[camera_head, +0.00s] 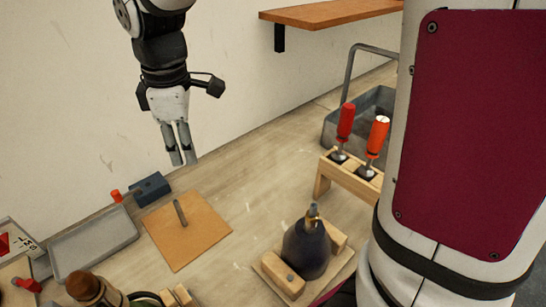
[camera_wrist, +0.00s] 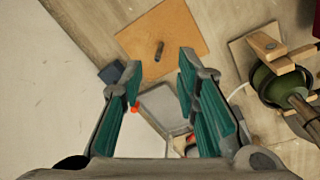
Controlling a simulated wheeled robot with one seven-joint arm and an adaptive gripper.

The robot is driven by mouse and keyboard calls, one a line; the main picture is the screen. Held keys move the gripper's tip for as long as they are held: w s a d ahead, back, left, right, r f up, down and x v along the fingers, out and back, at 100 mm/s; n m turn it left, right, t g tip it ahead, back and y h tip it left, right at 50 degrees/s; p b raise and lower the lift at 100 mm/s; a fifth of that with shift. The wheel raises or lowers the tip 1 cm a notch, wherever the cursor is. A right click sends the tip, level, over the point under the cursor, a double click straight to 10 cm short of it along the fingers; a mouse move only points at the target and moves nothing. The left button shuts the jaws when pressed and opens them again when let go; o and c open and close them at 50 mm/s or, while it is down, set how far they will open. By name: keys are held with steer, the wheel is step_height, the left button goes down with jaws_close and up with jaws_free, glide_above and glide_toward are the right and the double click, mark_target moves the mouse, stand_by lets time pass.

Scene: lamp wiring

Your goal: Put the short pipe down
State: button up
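The short pipe (camera_head: 180,213) is a small dark grey rod on a square orange-brown board (camera_head: 205,245). It also shows in the wrist view (camera_wrist: 159,50), near the middle of the board (camera_wrist: 185,30). I cannot tell for sure whether it stands or lies. My gripper (camera_head: 182,161) hangs in the air above and behind the board, near the wall, pointing down. In the wrist view its teal-padded fingers (camera_wrist: 157,75) are apart with nothing between them, and the pipe is beyond the tips, clear of them.
A grey tray (camera_head: 95,243) and blue block (camera_head: 150,188) lie left of the board. A dark bulb-shaped lamp part (camera_head: 306,249) sits in a wooden cradle at front. A wooden rack (camera_head: 345,172) holds red- and orange-handled tools. A shelf (camera_head: 330,14) juts from the wall.

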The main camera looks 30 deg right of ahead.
steer(key=s+d+r+m+t, duration=0.1)
steer(key=s+d+r+m, duration=0.1)
steer(key=s+d+m, duration=0.2)
steer(key=s+d+r+m+t, duration=0.2)
steer(key=s+d+m, duration=0.3)
steer(key=s+m, duration=0.4)
steer(key=shift+s+d+r+m+t, duration=0.3)
steer(key=shift+s+r+m, duration=0.15)
steer(key=shift+s, duration=2.3)
